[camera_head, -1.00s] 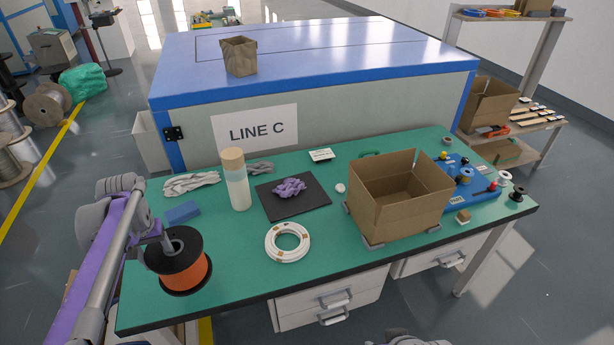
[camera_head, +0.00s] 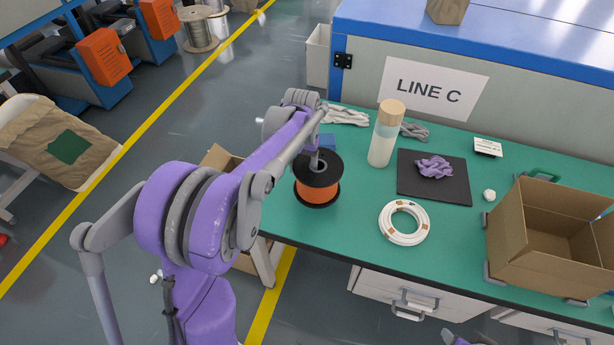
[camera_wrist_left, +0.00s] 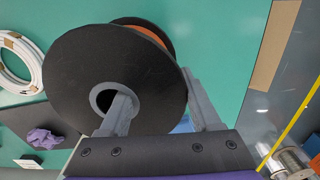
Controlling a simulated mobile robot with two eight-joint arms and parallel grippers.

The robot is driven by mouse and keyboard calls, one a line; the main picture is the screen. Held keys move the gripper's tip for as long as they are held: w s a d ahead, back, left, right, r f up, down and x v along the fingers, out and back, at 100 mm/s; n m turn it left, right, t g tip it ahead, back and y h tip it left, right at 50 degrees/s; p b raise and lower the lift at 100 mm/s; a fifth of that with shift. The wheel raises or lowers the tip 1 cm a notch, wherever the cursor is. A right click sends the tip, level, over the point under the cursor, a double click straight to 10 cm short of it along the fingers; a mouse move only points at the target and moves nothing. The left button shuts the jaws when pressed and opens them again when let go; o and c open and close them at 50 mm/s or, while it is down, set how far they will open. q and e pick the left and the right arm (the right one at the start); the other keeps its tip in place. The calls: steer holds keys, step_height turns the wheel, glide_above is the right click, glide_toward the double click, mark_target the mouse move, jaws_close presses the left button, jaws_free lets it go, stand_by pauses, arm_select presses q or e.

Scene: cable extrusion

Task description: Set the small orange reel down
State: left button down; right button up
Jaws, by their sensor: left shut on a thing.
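The small orange reel (camera_head: 317,190) has black flanges and orange winding. It is upright at the left end of the green table (camera_head: 340,225); whether it touches the top is hard to tell. My left gripper (camera_head: 316,160) comes down on it from above and is shut on it. In the left wrist view one finger of my left gripper (camera_wrist_left: 160,110) goes into the hub hole of the reel's black flange (camera_wrist_left: 80,75), and the other passes beside its rim.
A white cable coil (camera_head: 382,225) lies right of the reel, with a bottle (camera_head: 382,140) behind. A dark mat (camera_head: 450,190) with a purple cloth (camera_head: 434,167) and an open carton (camera_head: 530,260) stand further right. A blue block (camera_head: 327,142) lies behind the reel.

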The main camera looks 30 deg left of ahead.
arm_select(q)
steer(key=shift+f, duration=2.15)
steer(key=shift+f, duration=0.2)
steer(key=shift+c, duration=0.5)
jaws_free()
step_height(320, 180, up, 12)
steer(key=shift+r+p, duration=0.1)
steer(key=shift+p, duration=0.2)
steer(key=s+d+f+m+t, duration=0.1)
steer(key=s+d+f+t, duration=0.1)
steer(key=s+d, duration=0.5)
steer(key=s+d+f+m+t, duration=0.1)
steer(key=s+d+f+t, duration=0.2)
steer(key=s+d, duration=0.4)
steer(key=s, duration=0.7)
steer(key=shift+s+d+f+m, duration=0.15)
steer(key=shift+s+d+m, duration=0.05)
steer(key=shift+s+m, duration=0.1)
